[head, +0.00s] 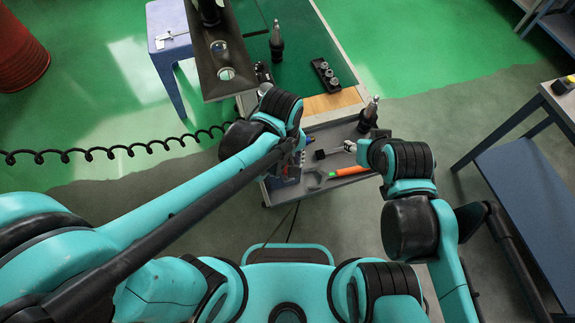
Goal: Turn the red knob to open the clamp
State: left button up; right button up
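No red knob can be made out in the head view, and I cannot pick out the clamp with certainty. A dark metal bracket with round holes (221,60) stands at the cart's upper left, with a black tool holder (208,12) at its far end. My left gripper (292,158) is over the cart's near left part, mostly hidden by its own wrist and arm; its fingers cannot be read. My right gripper (350,146) points left over the grey tray at the cart's near edge. It is small and partly hidden by its wrist, so its opening is unclear.
The cart has a green top (312,45) and a grey tray (325,133). Tool holders stand at the back (277,42) and right (368,116). An orange-handled tool (348,171) lies in the tray. A coiled black cable (120,150) hangs left; a blue table (525,180) stands right.

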pick_arm(q)
jog(key=shift+f, duration=0.4)
grip_shut()
